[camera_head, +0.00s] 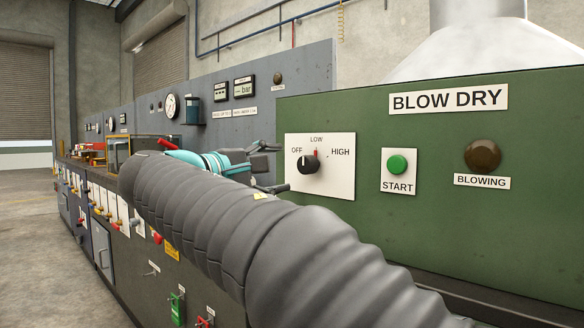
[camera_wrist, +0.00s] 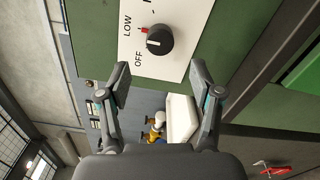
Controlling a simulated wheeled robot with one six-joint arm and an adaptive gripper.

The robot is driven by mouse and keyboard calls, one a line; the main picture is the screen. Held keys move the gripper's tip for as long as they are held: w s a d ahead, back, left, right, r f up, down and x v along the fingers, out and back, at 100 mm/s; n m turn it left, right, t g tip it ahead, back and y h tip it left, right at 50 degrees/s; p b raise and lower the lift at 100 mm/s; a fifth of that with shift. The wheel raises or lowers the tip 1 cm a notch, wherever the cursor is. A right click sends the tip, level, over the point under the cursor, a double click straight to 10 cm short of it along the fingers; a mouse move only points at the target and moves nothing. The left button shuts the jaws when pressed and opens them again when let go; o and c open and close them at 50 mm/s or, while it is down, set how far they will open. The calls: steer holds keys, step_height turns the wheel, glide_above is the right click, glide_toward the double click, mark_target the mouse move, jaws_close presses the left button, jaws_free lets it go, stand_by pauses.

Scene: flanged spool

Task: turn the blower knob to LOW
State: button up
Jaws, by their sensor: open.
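The black blower knob (camera_head: 308,164) sits on a white plate (camera_head: 342,180) marked OFF, LOW and HIGH, on the green panel. Its white line points up and left, toward OFF. A small red mark (camera_head: 316,153) stands under LOW. My gripper (camera_head: 269,167) is open and just left of the plate in the head view, its fingers one above the other. In the wrist view the knob (camera_wrist: 159,40) lies beyond and between the open fingertips of my gripper (camera_wrist: 160,82), apart from both. Nothing is between the fingers at the knob.
The green START button (camera_head: 398,164) and the brown BLOWING lamp (camera_head: 482,156) are on the same green panel (camera_head: 430,230), right of the knob. A grey panel (camera_head: 300,85) with gauges stands behind to the left. My arm hides part of the lower counter.

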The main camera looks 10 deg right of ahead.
steer(key=shift+v, duration=1.7)
steer(key=w+a+f+n+y, duration=0.1)
steer(key=a+f+y, duration=0.1)
steer(key=f, duration=0.3)
steer(key=w+a+f+n+y, duration=0.1)
steer(key=w+a+f+y, duration=0.15)
steer(key=f, duration=0.35)
steer(key=s+d+f+m+g+y, duration=0.1)
steer(key=s+f+y, duration=0.15)
steer(key=f, duration=0.35)
steer(key=s+d+f+g+y, duration=0.1)
steer(key=s+f+g+y, duration=0.15)
steer(key=f, duration=0.35)
steer(key=s+d+f+m+g+y+p, duration=0.1)
steer(key=s+d+f+m+y+p, duration=0.15)
steer(key=s+f, duration=0.4)
steer(key=s+d+f+m+g+y+p, duration=0.1)
steer(key=s+d+f+m+g+y, duration=0.1)
steer(key=s+d+f+m, duration=0.45)
steer(key=s+d+r+m+t+p, duration=0.1)
steer(key=s+d+r+m, duration=0.1)
steer(key=s, duration=0.7)
steer(key=shift+d+y+p, duration=0.3)
steer(key=shift+d, duration=0.55)
